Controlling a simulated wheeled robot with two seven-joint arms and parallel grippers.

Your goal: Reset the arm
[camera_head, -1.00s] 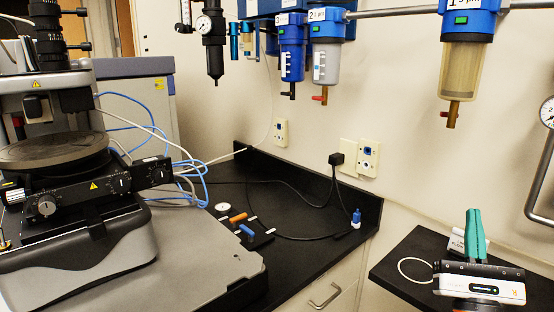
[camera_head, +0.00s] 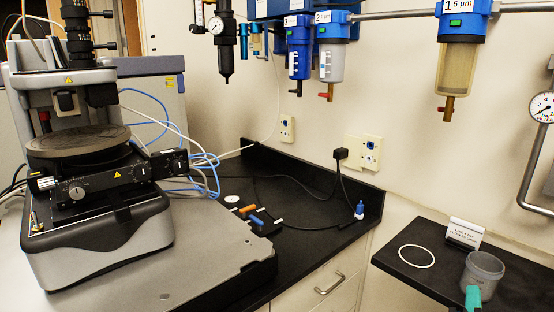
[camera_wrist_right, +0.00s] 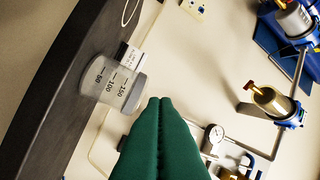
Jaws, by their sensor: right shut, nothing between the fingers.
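My right gripper shows only as a teal fingertip (camera_head: 473,297) at the bottom right edge of the head view, in front of the clear beaker (camera_head: 485,272) on the right shelf. In the right wrist view its green fingers (camera_wrist_right: 160,101) are pressed together and hold nothing. The beaker (camera_wrist_right: 113,84) also shows there, upper left of the fingertips, with volume marks on it. My left gripper is not in view. The stylus profiler (camera_head: 95,240) stands on the left, with a round dark stage (camera_head: 78,141).
The black shelf (camera_head: 405,266) holds a white ring (camera_head: 416,256) and a small sign (camera_head: 465,233). Filter housings (camera_head: 458,60) and a gauge (camera_head: 543,108) are on the wall. The black counter (camera_head: 300,240) holds cables and small tools. Free space lies between counter and shelf.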

